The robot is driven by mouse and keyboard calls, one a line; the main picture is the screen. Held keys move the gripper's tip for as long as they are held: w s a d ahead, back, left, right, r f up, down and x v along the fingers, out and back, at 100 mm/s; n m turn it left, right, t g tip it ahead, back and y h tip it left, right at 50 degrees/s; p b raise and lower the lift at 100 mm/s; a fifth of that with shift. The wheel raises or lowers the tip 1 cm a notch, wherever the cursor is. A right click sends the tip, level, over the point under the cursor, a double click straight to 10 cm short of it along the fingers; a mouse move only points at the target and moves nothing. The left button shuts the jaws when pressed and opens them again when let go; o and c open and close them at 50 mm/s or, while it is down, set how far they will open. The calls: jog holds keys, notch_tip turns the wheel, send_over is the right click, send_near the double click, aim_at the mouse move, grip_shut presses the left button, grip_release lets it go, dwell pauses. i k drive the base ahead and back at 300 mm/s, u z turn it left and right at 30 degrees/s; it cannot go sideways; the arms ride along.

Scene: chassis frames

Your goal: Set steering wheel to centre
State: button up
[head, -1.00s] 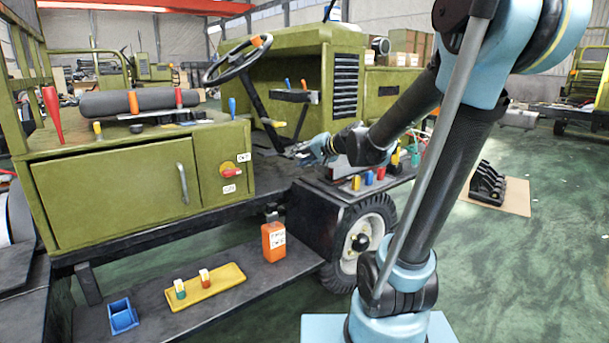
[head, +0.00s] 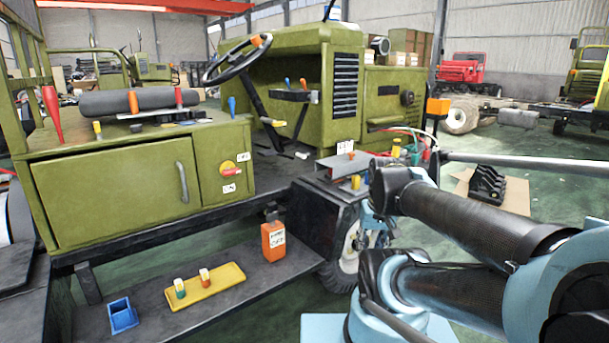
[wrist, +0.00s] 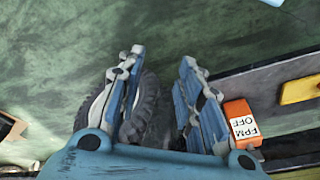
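The steering wheel (head: 243,66) is a dark tilted ring on a black column, in front of the green vehicle body. An orange knob (head: 257,41) sits on its upper right rim. In the wrist view, my gripper (wrist: 160,64) has its two blue fingers spread apart with nothing held between them. In the head view, my gripper (head: 372,222) is low beside the front tyre, well below and to the right of the steering wheel, and partly hidden by my arm. The steering wheel is not in the wrist view.
The black tyre (wrist: 152,108) shows behind and between my fingers. An orange labelled box (head: 273,240) stands on the step, near my right finger in the wrist view. A yellow tray (head: 222,286) and blue bin (head: 123,315) are on the step.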

aim_at(239, 62)
jog(key=u, duration=2.05)
jog(key=i, duration=0.5)
jog(key=z, duration=0.65)
